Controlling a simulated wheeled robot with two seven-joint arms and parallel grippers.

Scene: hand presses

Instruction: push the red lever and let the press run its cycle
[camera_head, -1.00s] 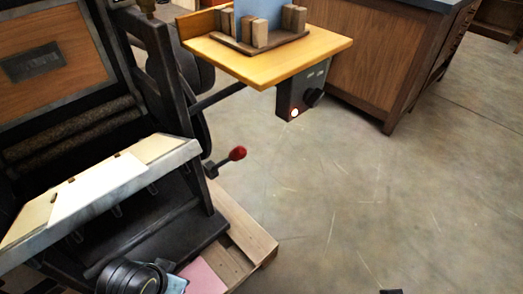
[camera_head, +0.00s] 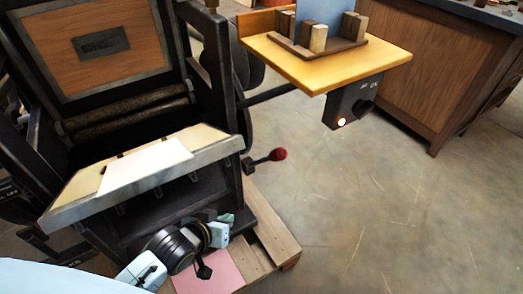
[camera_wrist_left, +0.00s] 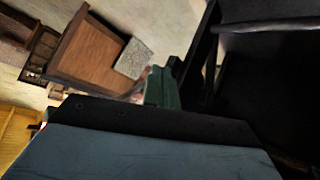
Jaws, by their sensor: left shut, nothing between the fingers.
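The red lever (camera_head: 279,154) is a round red knob on a short dark rod, sticking out from the right side of the dark press (camera_head: 215,75). My left gripper (camera_head: 224,219) is low in front of the press, below and to the left of the knob and apart from it. It is shut and empty. In the left wrist view its greenish fingers (camera_wrist_left: 162,88) show close together beside the dark press frame; the red knob is not visible there. A white sheet (camera_head: 148,165) lies on the press's sloped bed (camera_head: 75,203). My right gripper is out of view.
A yellow shelf (camera_head: 385,60) with wooden blocks juts out right of the press, with a dark control box (camera_head: 352,102) and lit white button below. A wooden pallet (camera_head: 270,232) lies under the press. Open floor (camera_head: 370,220) lies to the right.

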